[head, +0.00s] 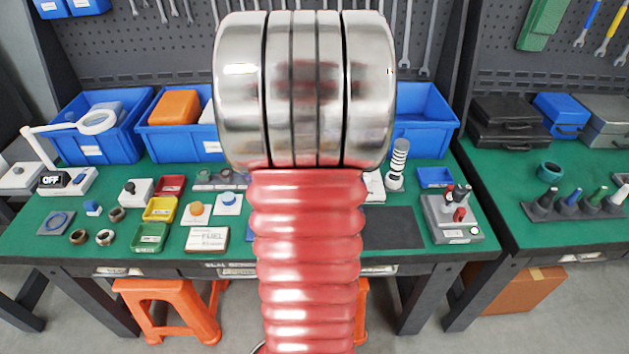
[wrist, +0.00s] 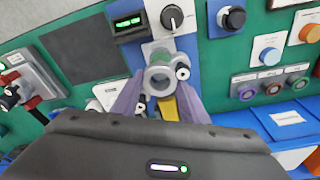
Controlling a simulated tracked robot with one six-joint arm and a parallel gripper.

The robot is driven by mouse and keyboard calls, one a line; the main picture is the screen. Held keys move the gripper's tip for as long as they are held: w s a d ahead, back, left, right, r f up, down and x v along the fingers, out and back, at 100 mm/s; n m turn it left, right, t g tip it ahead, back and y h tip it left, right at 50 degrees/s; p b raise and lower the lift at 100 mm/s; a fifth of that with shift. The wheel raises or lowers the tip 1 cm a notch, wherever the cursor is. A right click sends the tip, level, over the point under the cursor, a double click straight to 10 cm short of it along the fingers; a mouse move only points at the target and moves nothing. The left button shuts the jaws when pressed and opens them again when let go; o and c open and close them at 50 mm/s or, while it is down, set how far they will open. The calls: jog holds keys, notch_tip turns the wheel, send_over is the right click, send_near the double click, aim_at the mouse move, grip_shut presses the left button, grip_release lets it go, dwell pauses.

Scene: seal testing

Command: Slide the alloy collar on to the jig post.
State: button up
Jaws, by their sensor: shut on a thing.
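In the wrist view my gripper (wrist: 160,98) is shut on a grey ring, the alloy collar (wrist: 158,79), held between the two purple-grey fingertips. The collar's hole faces the camera. A small white round piece with a dark centre (wrist: 182,72) shows beside the collar; I cannot tell if they touch. In the head view my arm hides the gripper and the collar.
A meter with a green display (wrist: 128,22) and a dial lie beyond the collar. Several loose rings (head: 104,237), small trays and button blocks lie on the left of the bench (head: 330,258). Blue bins line the back.

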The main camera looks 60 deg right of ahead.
jog(key=shift+f, duration=0.75)
dwell(1.0)
jog(key=o, duration=1.2)
jog(key=shift+w, duration=0.1)
jog(key=shift+r, duration=0.1)
jog(key=shift+r, duration=3.45)
